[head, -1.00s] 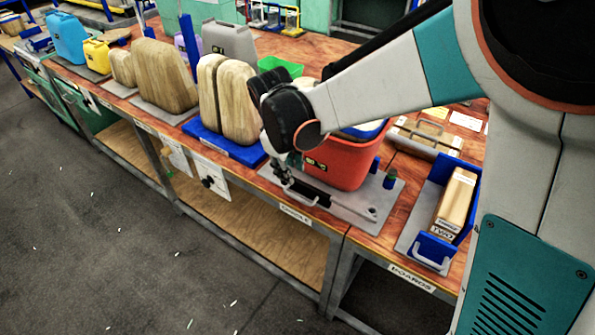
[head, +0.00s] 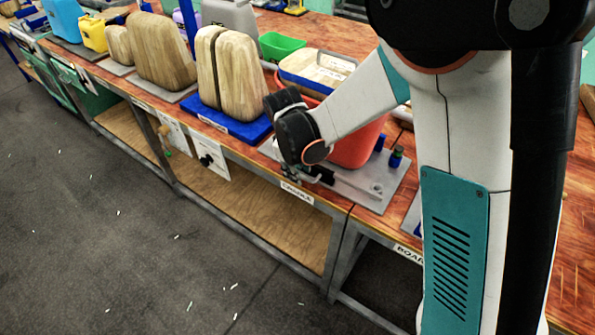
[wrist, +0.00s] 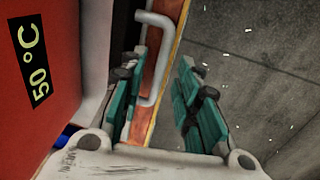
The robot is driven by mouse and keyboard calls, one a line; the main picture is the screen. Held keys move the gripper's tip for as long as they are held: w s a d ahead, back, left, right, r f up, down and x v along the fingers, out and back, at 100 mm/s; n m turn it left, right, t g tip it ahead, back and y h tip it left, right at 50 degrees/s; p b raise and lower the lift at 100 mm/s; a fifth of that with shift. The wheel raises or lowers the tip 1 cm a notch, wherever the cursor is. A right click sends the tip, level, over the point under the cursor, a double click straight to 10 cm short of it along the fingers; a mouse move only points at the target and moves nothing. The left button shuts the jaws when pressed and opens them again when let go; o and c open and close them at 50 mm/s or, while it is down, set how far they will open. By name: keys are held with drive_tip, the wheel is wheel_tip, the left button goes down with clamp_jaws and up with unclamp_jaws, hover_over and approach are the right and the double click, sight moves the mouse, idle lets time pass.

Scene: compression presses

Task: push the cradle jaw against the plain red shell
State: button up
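The plain red shell (head: 362,146) stands on a grey plate (head: 385,199) by the bench front, partly hidden by my arm. In the wrist view its red wall (wrist: 40,110) fills the left side and carries a 50 °C label. The cradle jaw is mostly hidden behind my gripper in the head view. A grey bar handle (wrist: 163,20), apparently the jaw's, shows in the wrist view. My gripper (wrist: 166,60) is open, its green fingers apart. The handle lies beyond the fingertips, close to the left finger; I cannot tell whether they touch. My gripper (head: 296,172) is low at the bench's front edge.
A wood-patterned block split in two stands on a blue base (head: 230,124) left of my gripper. A lid-like board (head: 315,68) sits over the shell. A small blue post (head: 395,158) stands on the plate's right. The floor (head: 100,230) in front is clear.

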drive_tip(key=shift+c, duration=0.6)
clamp_jaws()
drive_tip(key=shift+w+d, duration=1.05)
drive_tip(key=shift+w, duration=0.35)
drive_tip(key=shift+w+d, duration=1.05)
drive_tip(key=shift+w, duration=0.3)
drive_tip(key=shift+o, duration=0.6)
unclamp_jaws()
drive_tip(key=shift+d, duration=0.1)
wheel_tip(320, 180, up, 12)
drive_tip(key=s+a, duration=0.1)
drive_tip(key=shift+s+a, duration=0.25)
drive_tip(key=shift+s, duration=0.15)
drive_tip(key=shift+f, duration=0.1)
